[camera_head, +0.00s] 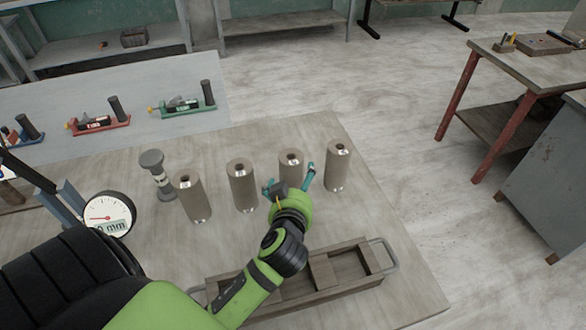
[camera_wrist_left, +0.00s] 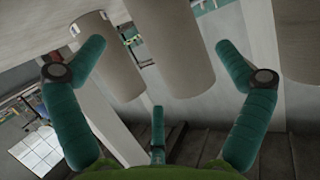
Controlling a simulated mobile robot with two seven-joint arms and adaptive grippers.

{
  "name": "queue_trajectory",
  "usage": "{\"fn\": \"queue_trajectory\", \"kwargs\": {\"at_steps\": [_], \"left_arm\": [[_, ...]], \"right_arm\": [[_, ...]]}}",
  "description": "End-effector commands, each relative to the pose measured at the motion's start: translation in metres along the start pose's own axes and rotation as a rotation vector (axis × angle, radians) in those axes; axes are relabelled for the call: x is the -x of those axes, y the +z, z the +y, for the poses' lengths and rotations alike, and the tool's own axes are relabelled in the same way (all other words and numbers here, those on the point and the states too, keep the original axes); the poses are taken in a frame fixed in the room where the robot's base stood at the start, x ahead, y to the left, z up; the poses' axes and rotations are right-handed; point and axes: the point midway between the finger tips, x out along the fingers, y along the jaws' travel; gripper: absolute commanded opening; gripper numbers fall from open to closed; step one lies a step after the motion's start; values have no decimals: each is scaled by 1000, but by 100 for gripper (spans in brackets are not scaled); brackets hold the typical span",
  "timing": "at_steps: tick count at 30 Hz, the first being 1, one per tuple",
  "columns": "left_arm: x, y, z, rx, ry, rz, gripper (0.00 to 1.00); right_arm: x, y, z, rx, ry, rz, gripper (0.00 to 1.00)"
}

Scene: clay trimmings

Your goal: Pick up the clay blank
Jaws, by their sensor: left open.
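Several grey-brown clay blanks stand upright in a row on the table in the head view: a left one (camera_head: 193,197), a second (camera_head: 242,187), a third (camera_head: 290,164) and a right one (camera_head: 338,167). My left gripper (camera_head: 290,182) is open, just in front of the third blank and partly hiding its lower part. In the left wrist view, the left gripper's teal fingers (camera_wrist_left: 165,60) are spread wide, with one blank (camera_wrist_left: 174,45) showing beyond the gap between them. Other blanks show on either side there. I cannot tell whether a finger touches a blank. My right gripper is out of view.
A wooden tray (camera_head: 325,272) with metal handles lies below my left arm. A dial gauge (camera_head: 108,213) and a grey knobbed tool (camera_head: 157,173) stand left of the blanks. Red (camera_head: 98,124) and green (camera_head: 182,108) holders sit on the far left bench.

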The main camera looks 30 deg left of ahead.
Motion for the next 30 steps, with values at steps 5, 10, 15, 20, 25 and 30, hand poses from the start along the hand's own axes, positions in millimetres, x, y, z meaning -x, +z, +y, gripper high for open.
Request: {"fn": "queue_trajectory", "kwargs": {"at_steps": [5, 10, 15, 20, 25, 30], "left_arm": [[-20, -6, -4, -4, -3, 2, 100], [-45, -5, -5, -3, -2, 0, 100], [-57, -3, -5, 0, -1, -1, 100], [-57, -2, -5, 1, 0, -1, 100], [-57, -2, -5, 0, -1, -1, 52], [-57, -5, -5, 0, 0, 5, 22]], "right_arm": [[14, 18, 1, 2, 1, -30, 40], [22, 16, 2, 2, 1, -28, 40], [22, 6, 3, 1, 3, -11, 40], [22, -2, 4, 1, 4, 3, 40], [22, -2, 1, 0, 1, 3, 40], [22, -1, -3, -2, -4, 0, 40]]}}
